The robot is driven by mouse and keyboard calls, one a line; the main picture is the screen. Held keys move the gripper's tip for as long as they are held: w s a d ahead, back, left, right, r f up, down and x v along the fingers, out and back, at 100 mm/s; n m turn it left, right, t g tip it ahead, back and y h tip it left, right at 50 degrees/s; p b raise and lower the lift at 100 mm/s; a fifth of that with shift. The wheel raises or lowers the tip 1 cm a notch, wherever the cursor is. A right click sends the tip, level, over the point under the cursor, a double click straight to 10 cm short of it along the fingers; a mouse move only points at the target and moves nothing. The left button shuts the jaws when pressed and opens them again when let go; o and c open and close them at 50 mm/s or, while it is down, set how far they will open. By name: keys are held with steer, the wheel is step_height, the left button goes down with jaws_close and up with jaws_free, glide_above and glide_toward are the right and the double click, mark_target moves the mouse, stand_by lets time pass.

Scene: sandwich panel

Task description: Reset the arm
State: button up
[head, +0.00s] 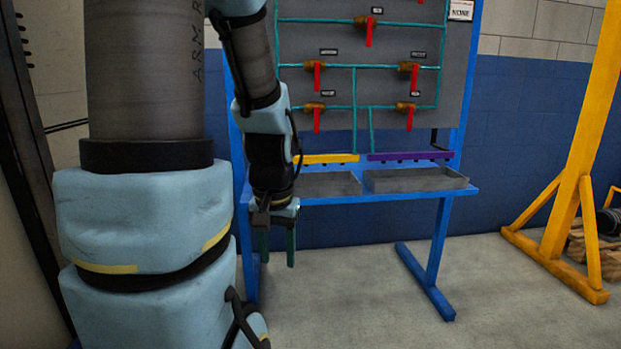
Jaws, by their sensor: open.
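My arm fills the left of the head view, with its light blue and grey links close to the camera. My gripper (276,249) hangs pointing down in front of the blue stand (440,262). Its two dark green fingers are apart, with nothing seen between them. It is below the level of the stand's shelf, near the shelf's left end. My arm hides the left part of the stand and panel.
The grey panel (338,87) carries teal pipes and several red-handled valves. Two grey trays (416,188) sit on the shelf beneath yellow (330,158) and purple (408,156) strips. A yellow frame (566,215) stands at the right. Floor between is clear.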

step_height(320, 180, up, 27)
steer(key=n+p, duration=0.1)
steer(key=p, duration=2.6)
steer(key=shift+s+a+r, duration=0.15)
steer(key=shift+s+a, duration=0.05)
steer(key=shift+s, duration=0.25)
